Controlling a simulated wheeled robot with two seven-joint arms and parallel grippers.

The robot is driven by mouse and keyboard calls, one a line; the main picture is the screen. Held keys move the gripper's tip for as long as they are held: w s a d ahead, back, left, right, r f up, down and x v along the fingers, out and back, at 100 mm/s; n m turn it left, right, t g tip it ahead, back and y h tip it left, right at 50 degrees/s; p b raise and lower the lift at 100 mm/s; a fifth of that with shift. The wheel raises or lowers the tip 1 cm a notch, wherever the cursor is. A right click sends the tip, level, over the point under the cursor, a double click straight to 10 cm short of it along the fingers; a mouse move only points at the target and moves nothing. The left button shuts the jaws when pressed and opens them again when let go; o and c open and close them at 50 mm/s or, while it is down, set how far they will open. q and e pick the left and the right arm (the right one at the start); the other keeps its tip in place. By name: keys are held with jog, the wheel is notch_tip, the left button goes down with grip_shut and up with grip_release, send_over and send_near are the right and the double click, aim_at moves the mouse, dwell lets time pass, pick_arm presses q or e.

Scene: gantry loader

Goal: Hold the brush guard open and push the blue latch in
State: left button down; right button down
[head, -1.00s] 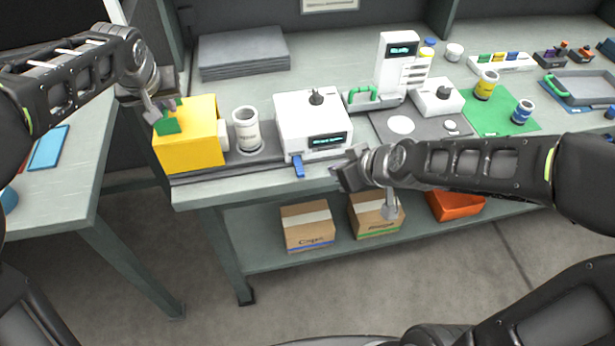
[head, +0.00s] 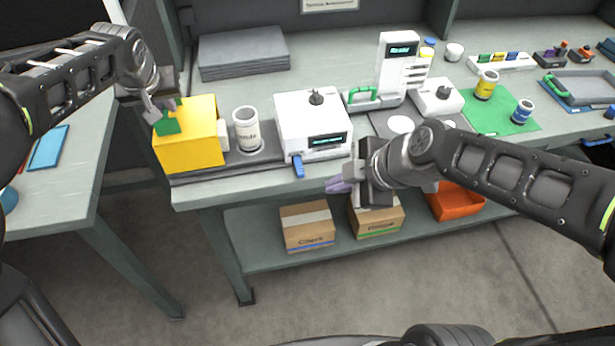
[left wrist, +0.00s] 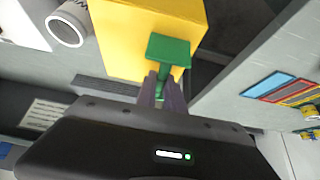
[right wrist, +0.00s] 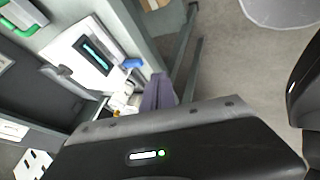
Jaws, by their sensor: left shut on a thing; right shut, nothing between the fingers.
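The yellow brush guard (head: 188,138) is a box at the left end of the loader, with a green handle (head: 168,124) on its upper left. My left gripper (head: 161,112) is shut on that handle; the left wrist view shows the handle (left wrist: 168,50) at the fingertips. Whether the guard is open cannot be told. The blue latch (head: 298,166) sticks out from the lower front of the white unit (head: 312,125). My right gripper (head: 336,185) is shut and empty, to the right of the latch and apart from it. The latch (right wrist: 132,63) lies beyond its fingertips in the right wrist view.
A white cup (head: 247,130) stands between the guard and the white unit. Cardboard boxes (head: 307,228) and an orange bin (head: 456,200) sit on the lower shelf. The space in front of the bench edge by the latch is free.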

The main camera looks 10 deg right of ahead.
aim_at(301, 169)
pick_arm(q)
jog(key=shift+a, duration=0.1)
pick_arm(e)
jog(key=shift+w+a+f, duration=0.6)
jog(key=shift+w+f, duration=0.7)
jog(key=shift+w, duration=0.15)
jog(key=shift+w+a+f, duration=0.65)
jog(key=shift+w+f, duration=0.7)
jog(key=shift+w, duration=0.1)
jog(key=shift+w+a+f, duration=0.6)
jog(key=shift+w+f, duration=0.7)
jog(key=shift+w, duration=0.15)
jog(key=w, duration=0.3)
jog(key=shift+w, duration=0.1)
pick_arm(q)
jog(key=shift+s, duration=0.1)
pick_arm(e)
jog(key=shift+d, duration=0.1)
